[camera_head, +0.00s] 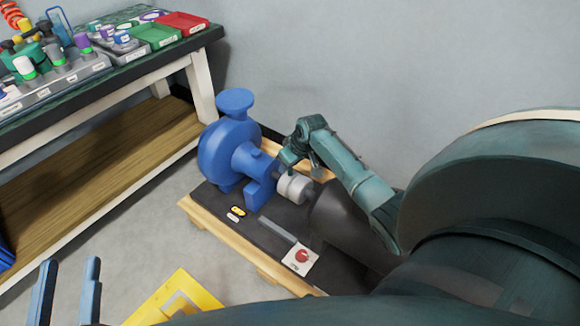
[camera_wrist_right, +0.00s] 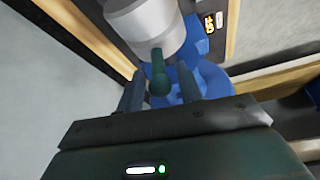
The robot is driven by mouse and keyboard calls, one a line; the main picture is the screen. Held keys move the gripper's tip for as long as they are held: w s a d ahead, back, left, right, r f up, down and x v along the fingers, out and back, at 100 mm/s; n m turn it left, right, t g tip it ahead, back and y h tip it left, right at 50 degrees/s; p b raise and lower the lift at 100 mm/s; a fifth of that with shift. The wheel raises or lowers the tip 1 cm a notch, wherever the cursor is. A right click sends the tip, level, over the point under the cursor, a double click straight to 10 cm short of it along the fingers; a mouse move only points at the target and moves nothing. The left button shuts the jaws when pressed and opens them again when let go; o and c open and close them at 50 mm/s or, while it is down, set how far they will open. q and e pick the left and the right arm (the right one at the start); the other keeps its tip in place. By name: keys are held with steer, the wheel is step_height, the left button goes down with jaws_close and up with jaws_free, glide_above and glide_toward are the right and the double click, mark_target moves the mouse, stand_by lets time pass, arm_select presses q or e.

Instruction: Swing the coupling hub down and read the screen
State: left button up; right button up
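The coupling hub (camera_head: 295,187) is a light grey cylinder between the blue pump (camera_head: 228,155) and the dark motor (camera_head: 345,222). In the right wrist view the hub (camera_wrist_right: 143,28) has a short dark green handle (camera_wrist_right: 158,75) sticking out. My right gripper (camera_wrist_right: 160,90) has its fingers on either side of this handle, with small gaps showing. In the head view my right arm reaches to the hub, and its fingertips are hard to make out. My left gripper (camera_head: 69,270) is open and empty at the lower left. I cannot make out a screen.
The pump stands on a dark plate with a wooden frame (camera_head: 232,243), with a red button (camera_head: 301,256) in front. A yellow object (camera_head: 175,300) lies nearer. A bench (camera_head: 135,72) at upper left carries trays and bottles. Grey floor is free between.

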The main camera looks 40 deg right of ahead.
steer(key=shift+w+f, duration=0.1)
steer(key=shift+f, duration=0.1)
jaws_close()
stand_by(0.3)
